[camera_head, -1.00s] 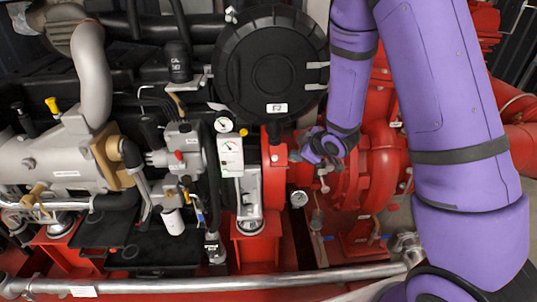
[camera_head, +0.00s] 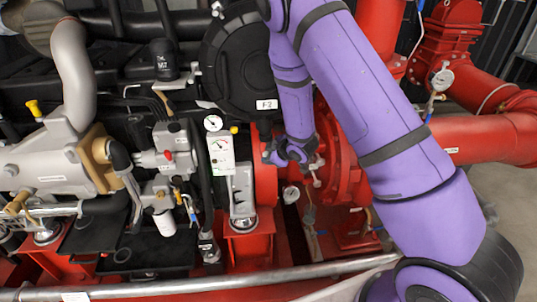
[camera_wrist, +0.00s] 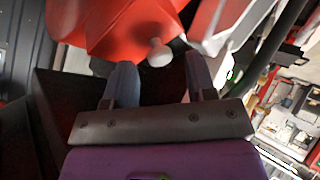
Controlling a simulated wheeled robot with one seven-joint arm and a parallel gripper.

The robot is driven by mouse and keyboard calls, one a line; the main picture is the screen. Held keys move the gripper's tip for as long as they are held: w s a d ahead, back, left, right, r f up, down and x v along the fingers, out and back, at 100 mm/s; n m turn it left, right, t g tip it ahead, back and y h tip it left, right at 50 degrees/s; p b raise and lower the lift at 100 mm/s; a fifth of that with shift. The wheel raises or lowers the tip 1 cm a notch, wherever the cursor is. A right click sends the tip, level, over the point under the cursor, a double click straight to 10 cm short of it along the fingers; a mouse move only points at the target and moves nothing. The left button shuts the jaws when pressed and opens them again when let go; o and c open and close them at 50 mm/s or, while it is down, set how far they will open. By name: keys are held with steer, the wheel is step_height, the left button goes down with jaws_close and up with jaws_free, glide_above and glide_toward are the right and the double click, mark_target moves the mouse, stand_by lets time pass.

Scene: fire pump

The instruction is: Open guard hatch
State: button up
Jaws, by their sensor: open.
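A red guard housing (camera_head: 265,178) stands between the black engine and the red pump in the head view; I cannot make out the hatch's edges there. In the wrist view a red panel (camera_wrist: 125,22), apparently the guard hatch, fills the upper middle, with a pale round knob (camera_wrist: 159,53) standing out from it. My gripper (camera_wrist: 160,75) is open, its two grey fingers apart on either side of the knob's line. The knob sits close to the fingertips, and contact cannot be told. In the head view my gripper (camera_head: 286,153) is just right of the guard housing, partly hidden by its own wrist.
A round black cover (camera_head: 240,68) is above left of the gripper. A white gauge panel (camera_head: 220,155) and a dial gauge (camera_head: 291,194) are close by. A silver pipe (camera_head: 200,285) crosses the front. Red piping (camera_head: 487,138) lies to the right, with clear floor below it.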

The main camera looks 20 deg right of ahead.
steer(key=shift+w+a+f, duration=0.15)
steer(key=shift+w+f, duration=0.25)
steer(key=shift+w, duration=0.05)
jaws_close()
steer(key=s+d+n+g+y, duration=0.1)
steer(key=d+n+g+y, duration=0.4)
steer(key=y, duration=0.8)
steer(key=shift+s+d+n, duration=0.35)
steer(key=shift+d+n, duration=0.55)
steer(key=shift+d, duration=0.95)
steer(key=shift+f, duration=0.1)
